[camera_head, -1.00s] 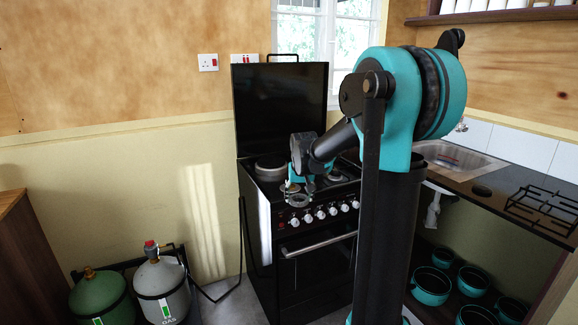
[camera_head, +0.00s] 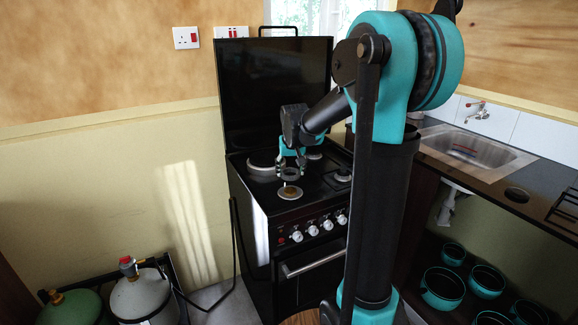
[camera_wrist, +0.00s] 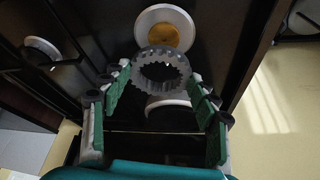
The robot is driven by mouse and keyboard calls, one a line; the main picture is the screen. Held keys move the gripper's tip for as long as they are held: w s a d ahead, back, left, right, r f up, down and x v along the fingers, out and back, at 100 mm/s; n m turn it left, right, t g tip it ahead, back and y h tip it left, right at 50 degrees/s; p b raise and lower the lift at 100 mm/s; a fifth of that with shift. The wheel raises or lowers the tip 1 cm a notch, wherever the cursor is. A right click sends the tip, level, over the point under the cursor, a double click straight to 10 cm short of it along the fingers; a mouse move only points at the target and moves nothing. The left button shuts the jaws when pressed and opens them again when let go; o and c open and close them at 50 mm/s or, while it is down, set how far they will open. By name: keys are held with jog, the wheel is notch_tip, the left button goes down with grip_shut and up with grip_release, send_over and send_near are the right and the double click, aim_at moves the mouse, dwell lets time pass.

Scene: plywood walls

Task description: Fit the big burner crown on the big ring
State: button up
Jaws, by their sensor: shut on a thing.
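The big burner crown (camera_wrist: 162,68) is a grey toothed ring. My gripper (camera_wrist: 160,84) is shut on it, with green-padded fingers at both sides in the wrist view. In the head view my gripper (camera_head: 291,162) holds the crown (camera_head: 291,173) above the front left of the black stove. Just below it in that view lies a pale ring with a brass-coloured centre (camera_head: 290,192), apparently the big ring. It has no crown on it and also shows beyond the crown in the wrist view (camera_wrist: 142,28). The crown and ring look apart; the exact height gap is unclear.
A large burner (camera_head: 262,166) stands at the stove's back left and a smaller one (camera_head: 341,177) at front right. The raised black lid (camera_head: 275,90) closes off the back. Knobs (camera_head: 312,230) line the front. Gas cylinders (camera_head: 143,298) stand on the floor at left.

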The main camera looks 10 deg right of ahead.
aim_at(290, 190)
dwell(0.3)
jog(key=shift+s+f, duration=0.1)
jog(key=shift+f, duration=1.85)
jog(key=shift+f, duration=1.5)
jog(key=o, duration=1.2)
jog(key=shift+o, duration=0.2)
jog(key=shift+r, duration=0.1)
